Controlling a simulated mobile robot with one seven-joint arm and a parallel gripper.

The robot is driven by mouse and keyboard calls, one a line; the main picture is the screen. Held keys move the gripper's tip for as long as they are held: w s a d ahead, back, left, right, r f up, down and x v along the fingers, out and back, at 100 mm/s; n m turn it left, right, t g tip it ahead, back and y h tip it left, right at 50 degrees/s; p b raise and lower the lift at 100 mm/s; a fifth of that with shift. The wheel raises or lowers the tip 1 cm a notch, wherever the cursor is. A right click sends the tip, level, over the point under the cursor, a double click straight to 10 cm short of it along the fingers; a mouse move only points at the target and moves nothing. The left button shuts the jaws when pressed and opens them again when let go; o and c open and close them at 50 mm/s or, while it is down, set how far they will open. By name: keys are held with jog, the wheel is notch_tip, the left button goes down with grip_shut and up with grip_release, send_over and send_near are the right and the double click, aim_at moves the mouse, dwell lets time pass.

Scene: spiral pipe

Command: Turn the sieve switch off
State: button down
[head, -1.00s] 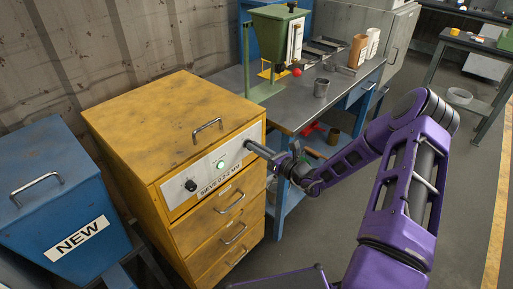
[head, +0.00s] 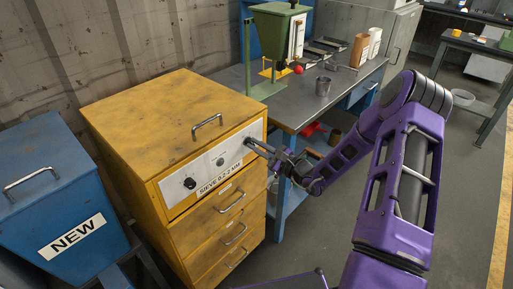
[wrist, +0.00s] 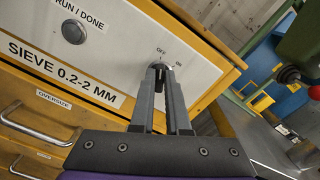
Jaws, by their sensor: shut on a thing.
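The yellow sieve cabinet (head: 165,140) has a pale control panel (head: 208,172) with a "SIEVE 0.2-2 MM" label. The sieve switch (wrist: 158,68) sits at the panel's right end, under the OFF and ON marks, and is mostly hidden by the fingers. Its black tip appears turned toward OFF. My gripper (head: 249,143) reaches the panel from the right; in the wrist view its two grey fingers (wrist: 160,75) are shut on the switch. The RUN/DONE button (head: 220,162) is unlit grey; it also shows in the wrist view (wrist: 74,32).
A blue bin marked NEW (head: 60,190) stands left of the cabinet. Open floor lies to the right.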

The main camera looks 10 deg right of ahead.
jog(key=shift+n, duration=0.3)
jog(key=c, duration=0.9)
grip_release()
jog(key=v, duration=1.7)
jog(key=shift+s+d, duration=0.15)
jog(key=shift+s, duration=0.05)
